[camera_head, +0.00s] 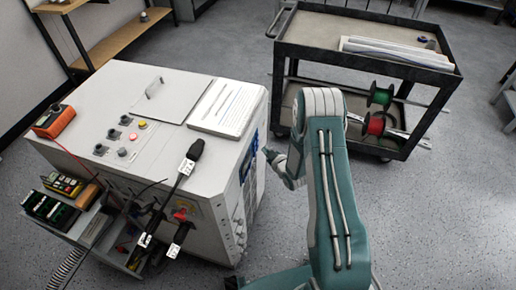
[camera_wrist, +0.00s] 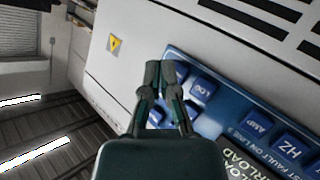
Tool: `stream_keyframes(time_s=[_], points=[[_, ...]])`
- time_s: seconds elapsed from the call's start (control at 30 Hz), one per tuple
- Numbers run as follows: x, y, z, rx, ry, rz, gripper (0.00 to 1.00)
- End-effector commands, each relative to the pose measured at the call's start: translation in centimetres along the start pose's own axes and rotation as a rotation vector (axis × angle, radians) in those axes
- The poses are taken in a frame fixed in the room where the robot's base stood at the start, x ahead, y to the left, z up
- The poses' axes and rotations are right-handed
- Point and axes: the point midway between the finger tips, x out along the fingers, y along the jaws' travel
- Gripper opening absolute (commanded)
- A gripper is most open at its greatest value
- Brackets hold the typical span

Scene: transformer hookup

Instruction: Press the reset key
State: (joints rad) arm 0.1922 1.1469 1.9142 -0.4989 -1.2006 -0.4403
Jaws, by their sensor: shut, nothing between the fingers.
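In the wrist view a blue panel (camera_wrist: 232,128) with raised blue keys is set in the pale cabinet face. One key reads LOG (camera_wrist: 203,91), one AMP (camera_wrist: 256,122) and one HZ (camera_wrist: 288,148). I cannot read a reset label; some keys are hidden behind my fingers. My gripper (camera_wrist: 160,72) is shut and empty, its tips over the panel's corner near the LOG key. I cannot tell whether they touch it. In the head view my gripper (camera_head: 268,153) is close to the cabinet's right side, where the blue panel (camera_head: 248,158) shows partly.
The white cabinet (camera_head: 110,100) carries buttons, an orange meter (camera_head: 54,121) and a printed sheet (camera_head: 226,108). Black cable connectors (camera_head: 190,158) stand at its front. A dark cart (camera_head: 290,52) with red and green spools stands behind my arm. Floor to the right is clear.

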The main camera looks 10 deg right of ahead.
Motion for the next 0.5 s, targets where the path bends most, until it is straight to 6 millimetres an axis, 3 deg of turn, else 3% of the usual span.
stream_keyframes(time_s=[0.5], points=[[0.48,-0.39,-0.56,0.000,0.000,0.000,0.00]])
